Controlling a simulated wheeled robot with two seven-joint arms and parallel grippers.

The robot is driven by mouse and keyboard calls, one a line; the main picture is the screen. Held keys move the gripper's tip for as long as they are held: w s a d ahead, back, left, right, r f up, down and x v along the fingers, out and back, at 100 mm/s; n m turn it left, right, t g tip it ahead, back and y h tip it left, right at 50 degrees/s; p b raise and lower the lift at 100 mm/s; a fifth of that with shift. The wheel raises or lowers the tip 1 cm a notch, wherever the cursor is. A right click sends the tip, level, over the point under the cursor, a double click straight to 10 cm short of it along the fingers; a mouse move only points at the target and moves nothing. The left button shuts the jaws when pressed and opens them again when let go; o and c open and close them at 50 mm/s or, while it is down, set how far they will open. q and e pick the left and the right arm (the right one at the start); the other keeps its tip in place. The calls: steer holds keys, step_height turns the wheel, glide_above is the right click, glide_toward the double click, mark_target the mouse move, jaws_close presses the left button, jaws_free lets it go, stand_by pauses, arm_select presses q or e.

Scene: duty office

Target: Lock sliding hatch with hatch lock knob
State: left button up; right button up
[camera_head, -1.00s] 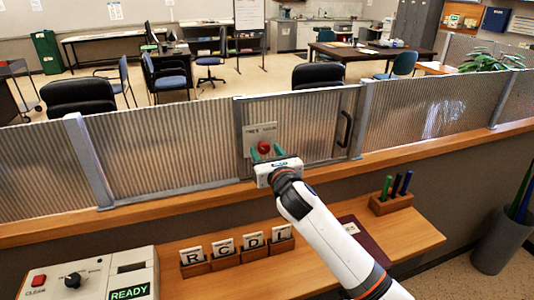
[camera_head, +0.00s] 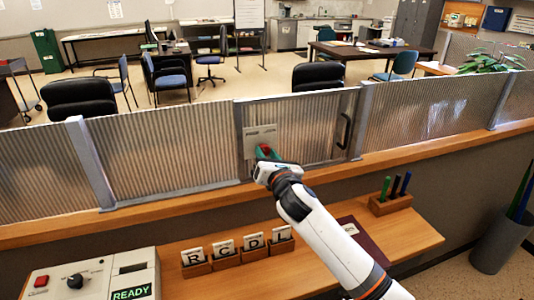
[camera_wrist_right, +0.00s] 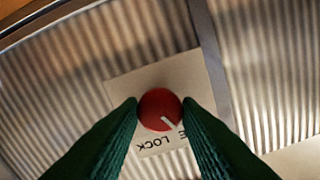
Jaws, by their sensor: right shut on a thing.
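The red hatch lock knob (camera_head: 266,148) sits on a pale plate (camera_head: 260,133) at the left part of the corrugated sliding hatch (camera_head: 308,120). My right gripper (camera_head: 265,153) is shut on the knob, with its green fingers on either side. In the right wrist view the knob (camera_wrist_right: 160,108) lies between the two fingertips (camera_wrist_right: 160,112). Its white mark points down and right, towards the gap between "LOCK" and a partly hidden word ending in "E". The fingers hide part of the plate (camera_wrist_right: 195,75). My left gripper is out of view.
A black handle (camera_head: 346,131) is on the hatch's right side. A wooden ledge (camera_head: 150,206) runs below the panels. The lower shelf holds lettered card boxes (camera_head: 238,253), a pen block (camera_head: 391,204) and a control box with a READY display (camera_head: 130,294).

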steer(key=m, duration=0.3)
steer(key=shift+m+p, duration=0.3)
steer(key=shift+m, duration=0.1)
steer(key=m, duration=0.3)
steer(key=shift+m, duration=0.3)
steer(key=m, duration=0.6)
steer(key=shift+m, duration=0.3)
steer(key=o, duration=1)
steer(key=shift+c, duration=0.2)
steer(key=shift+s, duration=0.15)
